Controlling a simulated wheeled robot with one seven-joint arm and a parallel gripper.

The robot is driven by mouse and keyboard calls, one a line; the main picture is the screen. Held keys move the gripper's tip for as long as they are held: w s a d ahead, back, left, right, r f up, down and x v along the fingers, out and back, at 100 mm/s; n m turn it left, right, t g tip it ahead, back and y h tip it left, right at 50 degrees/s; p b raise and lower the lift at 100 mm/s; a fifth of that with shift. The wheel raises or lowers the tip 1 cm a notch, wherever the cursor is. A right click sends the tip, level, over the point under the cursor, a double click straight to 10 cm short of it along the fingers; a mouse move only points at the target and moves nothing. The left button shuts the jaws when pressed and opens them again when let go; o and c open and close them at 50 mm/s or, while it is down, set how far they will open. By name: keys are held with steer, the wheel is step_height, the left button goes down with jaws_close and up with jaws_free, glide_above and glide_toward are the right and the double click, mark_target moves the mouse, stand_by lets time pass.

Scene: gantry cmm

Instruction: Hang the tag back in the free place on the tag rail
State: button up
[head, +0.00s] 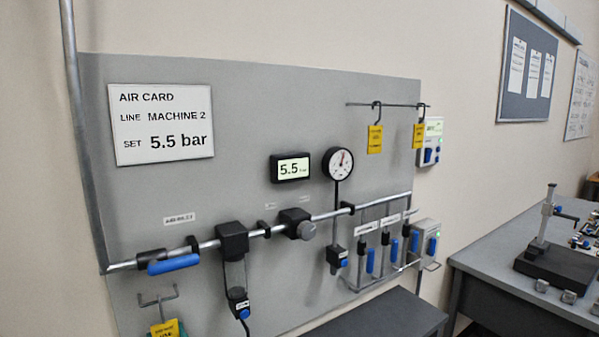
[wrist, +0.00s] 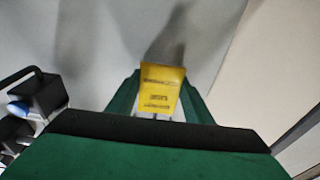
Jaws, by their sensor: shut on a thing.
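In the wrist view, my gripper (wrist: 157,108) has green fingers shut on a yellow tag (wrist: 160,88) with dark print. The tag stands up from between the fingertips, and the grey panel is behind it. The tag rail (head: 397,105) is a thin bar at the upper right of the panel in the head view. Two yellow tags hang from it by dark hooks, a left one (head: 375,139) and a right one (head: 419,136). The rail is bare between them and at its left end.
A pipe (head: 330,215) with valves and a gauge (head: 338,163) crosses the panel below the rail. A bench (head: 490,262) stands right.

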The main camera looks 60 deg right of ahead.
steer(key=shift+r, duration=0.25)
steer(key=shift+r, duration=1.2)
steer(key=r+v, duration=0.1)
steer(key=v, duration=0.8)
steer(key=shift+s+a+r, duration=0.25)
steer(key=shift+s, duration=0.2)
stand_by(0.5)
